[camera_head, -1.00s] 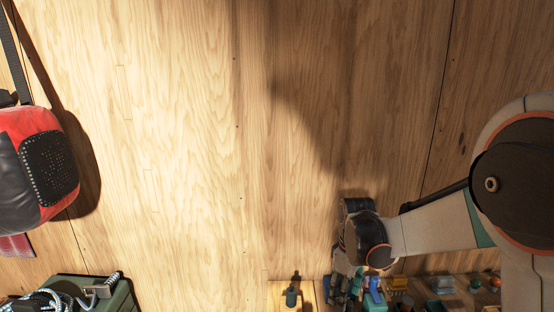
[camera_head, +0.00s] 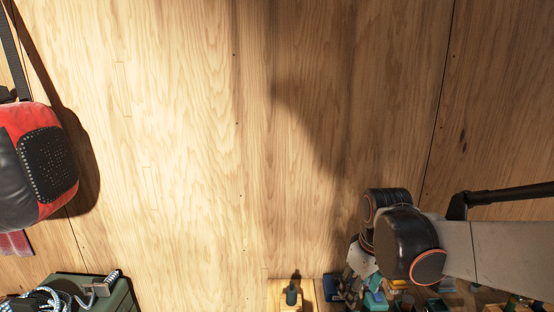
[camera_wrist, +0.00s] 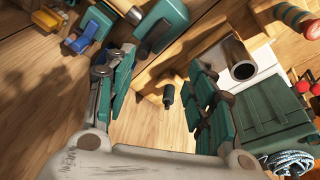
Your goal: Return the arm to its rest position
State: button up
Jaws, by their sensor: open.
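My arm (camera_head: 490,248) reaches in from the right edge in the head view, with its dark wrist joint in front. My gripper (camera_head: 352,285) hangs below that joint near the bottom edge, partly hidden by the wrist. In the wrist view my gripper (camera_wrist: 160,78) shows two green-padded fingers spread apart. No object is held between them. A small dark peg-like thing (camera_wrist: 168,96) shows in the gap, beyond the fingers. It seems to be the one on a light wooden piece in the head view (camera_head: 291,294).
A red and black bag (camera_head: 45,160) hangs at the left. A green box (camera_head: 118,296) with coiled rope (camera_head: 45,298) sits at lower left. Several small coloured items crowd the bottom right. A metal tube (camera_wrist: 238,66) lies right of the fingers. The middle wood surface (camera_head: 200,150) is clear.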

jog(key=s+d+m+t+b, duration=0.1)
jog(key=s+m+t+b, duration=0.2)
jog(key=s, duration=1.1)
jog(key=r+m+t, duration=0.1)
jog(key=m, duration=0.2)
jog(key=shift+s+t, duration=0.4)
